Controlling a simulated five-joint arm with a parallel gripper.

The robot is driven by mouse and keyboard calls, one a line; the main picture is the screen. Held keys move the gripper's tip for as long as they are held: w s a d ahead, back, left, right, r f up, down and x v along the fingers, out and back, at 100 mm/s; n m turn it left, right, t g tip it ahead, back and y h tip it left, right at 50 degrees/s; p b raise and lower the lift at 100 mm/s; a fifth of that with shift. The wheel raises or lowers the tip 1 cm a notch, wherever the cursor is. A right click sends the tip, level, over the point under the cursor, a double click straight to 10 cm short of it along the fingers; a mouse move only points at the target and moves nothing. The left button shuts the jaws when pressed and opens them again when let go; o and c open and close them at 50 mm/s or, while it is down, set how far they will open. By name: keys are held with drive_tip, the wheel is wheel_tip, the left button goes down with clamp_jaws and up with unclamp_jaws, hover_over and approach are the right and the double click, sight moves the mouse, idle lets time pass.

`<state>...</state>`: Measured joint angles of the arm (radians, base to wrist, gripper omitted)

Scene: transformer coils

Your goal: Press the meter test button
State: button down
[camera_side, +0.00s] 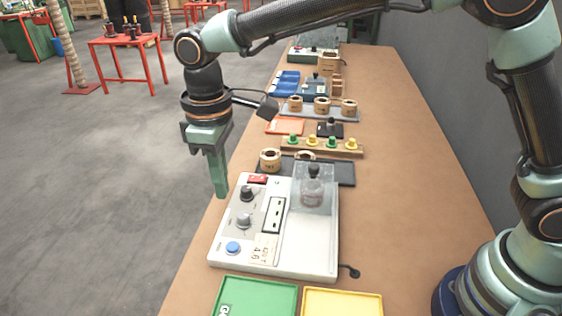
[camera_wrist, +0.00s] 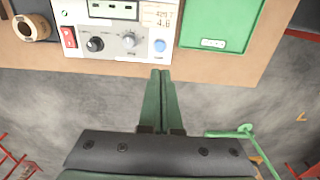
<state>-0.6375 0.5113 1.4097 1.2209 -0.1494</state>
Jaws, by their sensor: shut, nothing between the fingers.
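The meter (camera_side: 265,225) is a white box on the bench, with a blue round test button (camera_side: 233,247) at its front left corner. In the wrist view the blue button (camera_wrist: 160,45) is at the panel's edge. My gripper (camera_side: 221,193) is shut and empty, pointing down beyond the meter's left edge. In the wrist view its fingertips (camera_wrist: 161,74) are together, just below the button in the picture.
A green tray (camera_side: 255,297) and a yellow tray (camera_side: 342,303) lie at the near end of the bench. Behind the meter are a dark tray with coils (camera_side: 270,160), a rack of green and yellow pegs (camera_side: 322,144) and more coils. The bench's right side is clear.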

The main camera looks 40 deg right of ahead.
sight(234, 246)
drive_tip(key=shift+f, duration=0.1)
wheel_tip(234, 246, down, 14)
drive_tip(key=shift+r, duration=0.1)
idle(0.4)
drive_tip(key=shift+f, duration=0.7)
drive_tip(key=shift+s+d+f, duration=0.1)
drive_tip(key=shift+f, duration=0.3)
drive_tip(key=shift+r, duration=0.1)
wheel_tip(234, 246, up, 15)
drive_tip(key=shift+w+a, duration=0.25)
drive_tip(key=shift+w, duration=0.1)
